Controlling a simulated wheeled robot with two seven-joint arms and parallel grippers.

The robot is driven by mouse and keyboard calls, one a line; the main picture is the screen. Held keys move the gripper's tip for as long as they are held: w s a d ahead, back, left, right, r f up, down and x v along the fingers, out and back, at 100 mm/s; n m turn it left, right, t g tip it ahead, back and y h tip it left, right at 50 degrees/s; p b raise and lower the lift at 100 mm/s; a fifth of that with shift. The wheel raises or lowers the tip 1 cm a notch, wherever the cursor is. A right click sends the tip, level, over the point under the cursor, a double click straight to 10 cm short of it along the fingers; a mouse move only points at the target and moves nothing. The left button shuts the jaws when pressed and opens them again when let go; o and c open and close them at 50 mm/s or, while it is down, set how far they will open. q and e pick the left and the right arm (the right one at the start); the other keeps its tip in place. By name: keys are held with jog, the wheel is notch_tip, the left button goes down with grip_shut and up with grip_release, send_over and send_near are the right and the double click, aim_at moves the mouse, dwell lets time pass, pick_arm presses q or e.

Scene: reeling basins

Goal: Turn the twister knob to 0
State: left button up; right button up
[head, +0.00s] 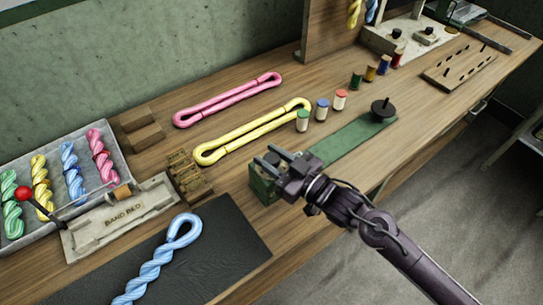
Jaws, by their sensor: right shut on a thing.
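The twister is a long green board (350,139) with a green block (261,189) at its near left end. A black disc with a peg (383,107) stands at its far right end. My right gripper (274,160) is at the top of the green block, its arm coming in from the lower right. Its fingers are shut on the twister knob, which they and the gripper body hide. Any scale or number on the block is too small or covered to read. My left gripper is out of view.
A yellow skein (252,132) and a pink skein (228,100) lie behind. Several small jars, including a blue-capped one (322,110), stand close behind the board. A blue twisted skein (160,262) lies on a dark mat (225,262). A grey tray (118,160) holds twisted skeins at left.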

jog(key=shift+n+g+y, duration=0.3)
jog(key=shift+g, duration=0.1)
jog(key=shift+w+d+n+g+y, duration=0.1)
jog(key=shift+n+g+y, duration=0.3)
jog(key=shift+n+g, duration=0.2)
jog(key=shift+f+n+g+y+b, duration=0.1)
jog(key=shift+n+g+y+b, duration=0.55)
jog(key=shift+g, duration=0.35)
jog(key=n+g+y+b, duration=0.1)
jog(key=n+g, duration=0.1)
jog(key=g, duration=0.1)
jog(key=shift+b, duration=0.3)
jog(key=shift+n+g+b, duration=0.55)
jog(key=shift+g+b, duration=0.1)
jog(key=shift+g, duration=0.25)
jog(key=o, duration=0.9)
jog(key=shift+o, duration=0.2)
